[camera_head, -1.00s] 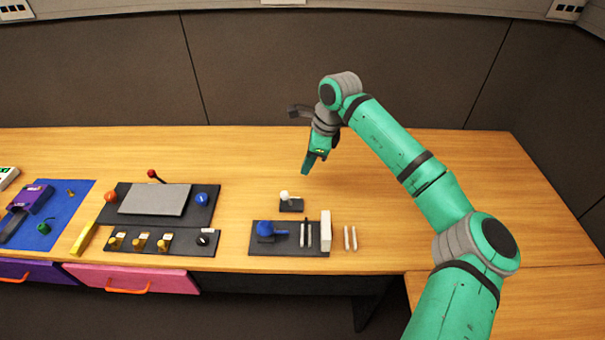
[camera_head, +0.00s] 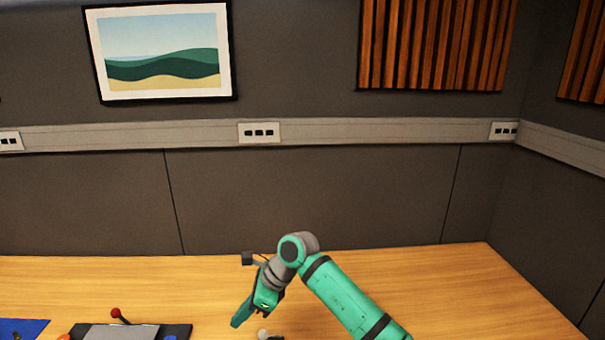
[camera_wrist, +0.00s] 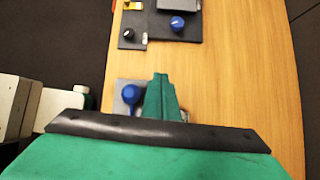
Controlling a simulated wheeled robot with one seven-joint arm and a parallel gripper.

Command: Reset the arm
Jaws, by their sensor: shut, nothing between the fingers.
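My green arm reaches in from the lower right in the head view. My gripper (camera_head: 238,321) points down and to the left above the wooden table (camera_head: 420,280), touching nothing that I can see. In the wrist view my gripper (camera_wrist: 163,80) shows its green fingers together, empty. A small white-topped control (camera_head: 263,333) shows at the bottom edge of the head view, just right of and below the gripper.
A dark panel with a grey plate (camera_head: 122,333) and a red-knobbed lever (camera_head: 116,313) lies at the lower left, partly cut off. A blue mat (camera_head: 22,327) is further left. The wrist view shows a panel with a blue knob (camera_wrist: 177,23). The table's right side is clear.

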